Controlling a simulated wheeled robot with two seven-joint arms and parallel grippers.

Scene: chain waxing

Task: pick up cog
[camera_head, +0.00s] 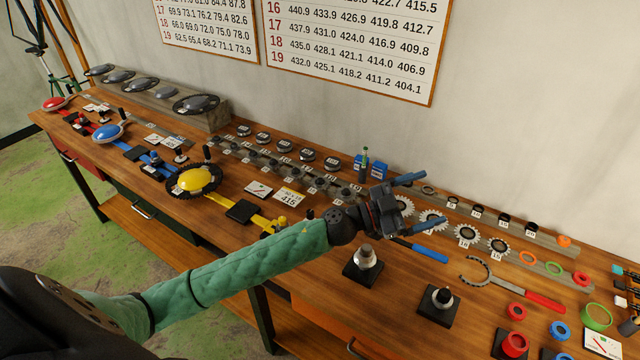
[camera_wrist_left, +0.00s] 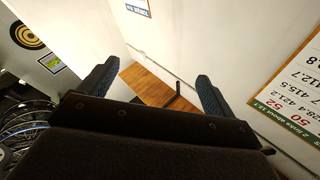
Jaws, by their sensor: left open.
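Several silver toothed cogs stand in a row on a rail at the back of the wooden workbench. They include a cog (camera_head: 405,204) partly hidden by my gripper, one (camera_head: 434,215) just right of the fingers, and two labelled cogs (camera_head: 467,236) and (camera_head: 499,247) further right. My left gripper (camera_head: 421,202) is open above the bench, its blue fingers pointing right across the row. In the left wrist view the same gripper (camera_wrist_left: 155,88) has empty space between its fingers, with wall and a bit of bench beyond. No cog shows there. My right gripper is not in view.
Two black stands (camera_head: 365,266) and (camera_head: 439,303) with upright posts are in front of the gripper. A chain whip with a red handle (camera_head: 546,302), a blue-handled tool (camera_head: 424,250) and coloured rings (camera_head: 517,311) lie nearby. The wall closes off the back.

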